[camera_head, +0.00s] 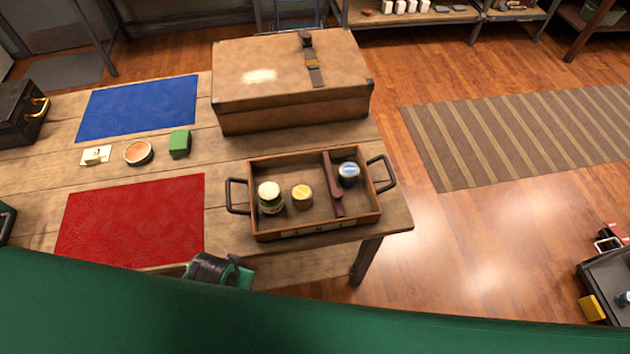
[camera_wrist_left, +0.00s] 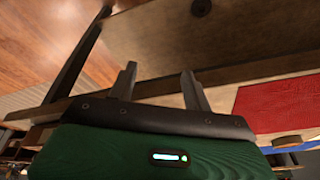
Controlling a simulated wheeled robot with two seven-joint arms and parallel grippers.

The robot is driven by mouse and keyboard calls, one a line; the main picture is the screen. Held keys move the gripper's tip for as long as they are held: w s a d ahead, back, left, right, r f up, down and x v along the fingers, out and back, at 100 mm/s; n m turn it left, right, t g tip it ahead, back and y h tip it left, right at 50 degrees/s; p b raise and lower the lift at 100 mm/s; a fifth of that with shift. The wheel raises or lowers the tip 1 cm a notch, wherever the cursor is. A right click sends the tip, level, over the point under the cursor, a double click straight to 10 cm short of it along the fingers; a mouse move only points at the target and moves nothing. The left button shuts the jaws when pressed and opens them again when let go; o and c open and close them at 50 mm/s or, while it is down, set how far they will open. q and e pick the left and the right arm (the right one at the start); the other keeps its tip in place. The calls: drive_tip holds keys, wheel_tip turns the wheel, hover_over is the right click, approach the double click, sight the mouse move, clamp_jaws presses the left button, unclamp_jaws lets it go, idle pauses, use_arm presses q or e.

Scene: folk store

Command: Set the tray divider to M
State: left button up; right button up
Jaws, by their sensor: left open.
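The wooden tray (camera_head: 262,234) with black handles stands at the table's right front. Its dark red divider (camera_head: 332,180) stands crosswise, right of the middle. A label strip (camera_head: 305,230) runs along the tray's front; its letters are too small to read. A green jar with a pale lid (camera_head: 270,198) and a yellow-lidded jar (camera_head: 302,196) are left of the divider; a dark jar with a blue lid (camera_head: 349,173) is right of it. My left gripper is open and empty in the left wrist view (camera_wrist_left: 159,82). A black and green gripper part (camera_head: 215,270) shows by the table's front edge, left of the tray.
A large brown case (camera_head: 290,85) stands behind the tray. A blue mat (camera_head: 140,105), a red mat (camera_head: 135,220), a green block (camera_head: 180,143), a round tin (camera_head: 138,152) and a small card (camera_head: 96,155) lie left. Bare table separates the red mat and tray.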

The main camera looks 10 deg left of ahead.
use_arm(q)
drive_tip(key=w+d+r+m+t, duration=0.2)
drive_tip(key=w+r+m+t, duration=0.15)
drive_tip(key=w+r, duration=0.4)
drive_tip(key=w+d+r+m+t+h, duration=0.1)
drive_tip(key=w+d+r+m+t, duration=0.15)
drive_tip(key=w+r+t, duration=0.4)
drive_tip(key=w+d+r+m+t, duration=0.2)
drive_tip(key=w+r+t, duration=0.1)
drive_tip(key=w+r, duration=0.65)
drive_tip(key=s+d+r+m+g+h, duration=0.2)
drive_tip(key=d+r+m+g+h, duration=0.1)
drive_tip(key=d+r+m+h, duration=1.6)
drive_tip(key=s+d+f+m+g+y, duration=0.1)
drive_tip(key=s+d+f+m+g, duration=0.15)
drive_tip(key=m+g, duration=0.45)
drive_tip(key=s+d+f+m+g, duration=0.2)
drive_tip(key=f+m+g, duration=0.2)
drive_tip(key=m, duration=0.5)
drive_tip(key=m+g+y+p, duration=0.25)
drive_tip(key=m+y, duration=0.75)
drive_tip(key=y, duration=0.5)
approach(337, 192)
drive_tip(key=p+x, duration=0.3)
drive_tip(key=x, duration=0.4)
drive_tip(key=shift+p, duration=0.3)
drive_tip(key=shift+x, duration=0.8)
